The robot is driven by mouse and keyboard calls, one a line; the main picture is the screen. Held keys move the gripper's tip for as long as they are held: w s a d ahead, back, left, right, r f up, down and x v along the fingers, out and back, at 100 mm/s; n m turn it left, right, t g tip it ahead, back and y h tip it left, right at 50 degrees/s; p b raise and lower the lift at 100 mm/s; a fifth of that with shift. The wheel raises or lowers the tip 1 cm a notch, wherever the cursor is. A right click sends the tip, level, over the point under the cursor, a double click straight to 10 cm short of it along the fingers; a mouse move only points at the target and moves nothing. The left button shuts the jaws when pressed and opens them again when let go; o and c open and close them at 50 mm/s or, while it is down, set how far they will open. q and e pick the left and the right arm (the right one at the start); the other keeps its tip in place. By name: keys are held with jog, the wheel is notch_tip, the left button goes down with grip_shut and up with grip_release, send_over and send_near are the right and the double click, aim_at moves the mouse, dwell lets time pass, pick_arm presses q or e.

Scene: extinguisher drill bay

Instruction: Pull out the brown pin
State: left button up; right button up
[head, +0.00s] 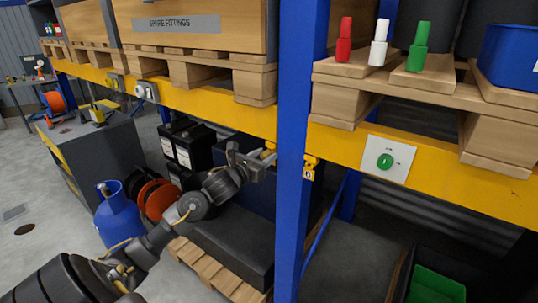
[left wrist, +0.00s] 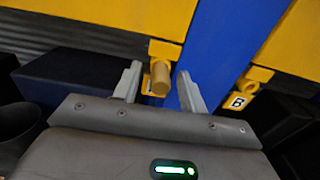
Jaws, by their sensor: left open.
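The brown pin (left wrist: 161,77) is a short tan-brown cylinder, seen nearly end-on in the left wrist view. It sits in a yellow bracket (left wrist: 165,50) at the beam's end, just left of the blue upright. My left gripper (left wrist: 160,86) is open, with one finger on each side of the pin. A gap shows between the pin and the left finger; the right finger lies in front of the blue upright. In the head view my left gripper (head: 256,160) is at the beam's lower edge beside the upright and mostly hides the pin. My right gripper is not in view.
The blue upright (head: 298,110) stands close to the right of my gripper. A yellow bracket with a "B" tag (head: 308,173) is on its other side. Yellow beams (head: 460,178) carry pallets above. A blue gas cylinder (head: 117,215) and black batteries (head: 188,145) stand below left.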

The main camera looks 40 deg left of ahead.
pick_arm(q)
jog(key=shift+b, duration=0.3)
dwell(0.5)
dwell(0.3)
grip_shut()
jog(key=shift+s+f, duration=0.1)
jog(key=shift+s, duration=0.3)
jog(key=shift+s+d+b, duration=0.1)
jog(key=shift+s+b, duration=0.2)
jog(key=shift+s, duration=2.3)
